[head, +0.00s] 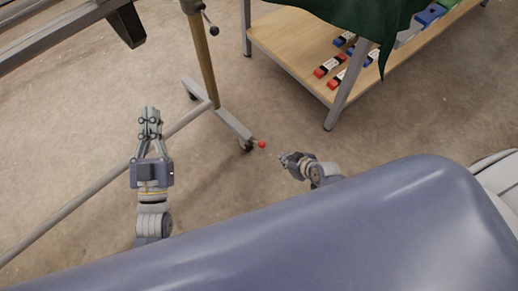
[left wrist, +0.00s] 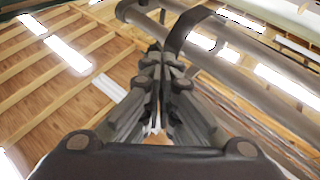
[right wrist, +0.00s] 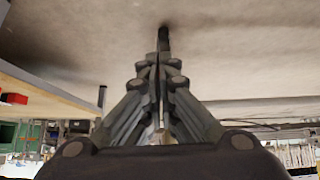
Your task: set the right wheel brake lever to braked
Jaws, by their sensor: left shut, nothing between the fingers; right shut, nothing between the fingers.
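The right wheel brake lever ends in a red knob (head: 262,144). It sits by the caster wheel (head: 246,146) at the near end of the grey frame foot (head: 232,124). My right gripper (head: 283,157) is shut and empty, a little right of and below the red knob in the head view, apart from it. In the right wrist view its closed fingers (right wrist: 160,62) point over bare floor, and the knob does not show. My left gripper (head: 151,110) is shut and empty, left of the frame foot. Its closed fingers also show in the left wrist view (left wrist: 160,55).
A wooden shelf (head: 275,32) with red, white and blue items stands at the upper right. Floor between the foot and shelf is clear.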

